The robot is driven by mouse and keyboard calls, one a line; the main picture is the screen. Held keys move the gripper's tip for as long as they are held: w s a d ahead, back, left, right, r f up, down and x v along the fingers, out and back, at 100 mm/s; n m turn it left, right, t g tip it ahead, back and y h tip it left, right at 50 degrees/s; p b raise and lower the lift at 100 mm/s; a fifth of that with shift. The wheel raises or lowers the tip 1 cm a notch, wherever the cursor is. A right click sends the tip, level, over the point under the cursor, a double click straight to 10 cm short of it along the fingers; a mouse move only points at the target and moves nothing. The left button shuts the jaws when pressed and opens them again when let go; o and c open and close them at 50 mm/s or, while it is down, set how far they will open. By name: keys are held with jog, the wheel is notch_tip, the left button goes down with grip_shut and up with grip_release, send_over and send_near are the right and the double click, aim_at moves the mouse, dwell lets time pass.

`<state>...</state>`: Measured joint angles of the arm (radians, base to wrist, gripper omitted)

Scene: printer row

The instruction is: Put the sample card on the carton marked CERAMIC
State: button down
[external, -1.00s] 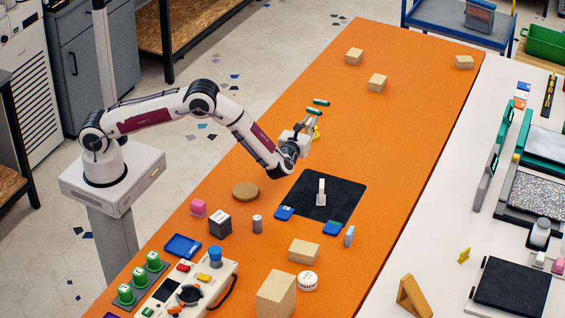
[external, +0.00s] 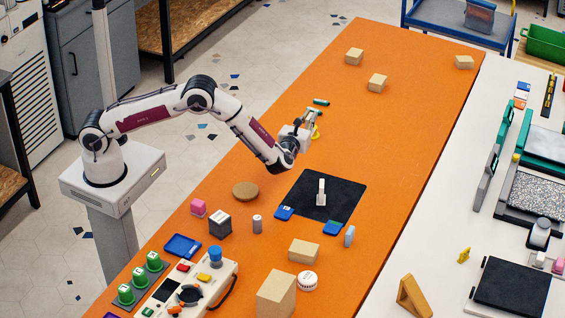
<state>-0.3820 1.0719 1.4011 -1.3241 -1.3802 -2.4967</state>
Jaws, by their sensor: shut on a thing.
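My gripper (external: 313,116) is over the orange table, past the black mat toward the far end. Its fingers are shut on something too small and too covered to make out. I cannot pick out the sample card for certain. Several plain tan cartons stand on the table: one far left (external: 354,56), one a little nearer (external: 377,82) and one at the far right edge (external: 464,62). A tan block (external: 304,251) and a larger tan box (external: 276,294) stand nearer the front. No CERAMIC marking is readable on any of them.
A green cylinder (external: 321,101) lies just beyond my gripper, and a yellow piece (external: 316,132) is beside it. The black mat (external: 335,189) bears a white upright piece (external: 321,192). A control panel (external: 215,268) fills the near left. The table between gripper and far cartons looks mostly clear.

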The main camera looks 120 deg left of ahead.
jog(key=w+d+r+m+t+h, duration=0.1)
jog(key=w+d+r+m+t, duration=0.25)
jog(key=w+d, duration=0.6)
jog(key=w+d+r+m+t+h, duration=0.2)
jog(key=w+d+r+t, duration=0.25)
jog(key=d, duration=0.95)
jog(key=w+d+r+m+t+h, duration=0.1)
jog(key=w+d+r+m+t, duration=0.3)
jog(key=w+d, duration=0.55)
jog(key=d+r+m+t+h, duration=0.1)
jog(key=d+m+t+h, duration=0.2)
jog(key=d, duration=1.6)
jog(key=d+r+m+t+h, duration=0.2)
jog(key=d+m+t+h, duration=0.2)
jog(key=d+h, duration=0.7)
jog(key=shift+w+d+m, duration=0.25)
jog(key=shift+d+m, duration=0.9)
jog(key=shift+d, duration=3.35)
jog(key=shift+r, duration=0.1)
notch_tip(320, 180, down, 6)
